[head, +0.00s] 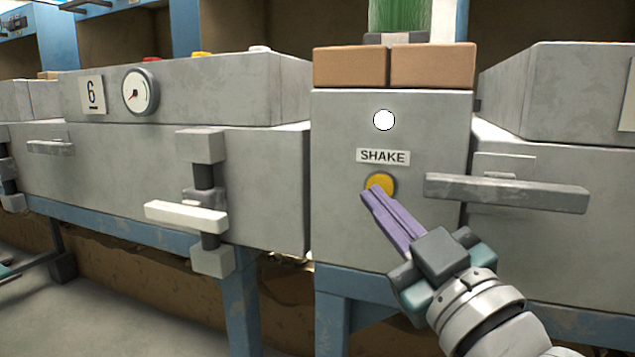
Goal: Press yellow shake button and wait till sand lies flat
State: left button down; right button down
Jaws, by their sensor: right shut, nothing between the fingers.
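The yellow shake button (380,183) is on the front of a grey cabinet (345,225), under a label reading SHAKE (383,157). My right gripper (374,191) is shut and empty, its purple fingers pointing up at the button. The fingertips overlap the lower left part of the button; I cannot tell whether it is pressed in. A round white light (384,120) is above the label. No sand is visible. My left gripper is not in view.
Two brown blocks (432,66) lie on top of the cabinet. A grey handle bar (505,193) sticks out just right of the button.

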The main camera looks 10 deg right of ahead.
jog(key=shift+s+a+p, duration=0.6)
jog(key=shift+s+a, duration=0.1)
jog(key=shift+s, duration=0.35)
jog(key=shift+s+a+p, duration=0.6)
jog(key=shift+s+a, duration=0.1)
jog(key=shift+s, duration=0.3)
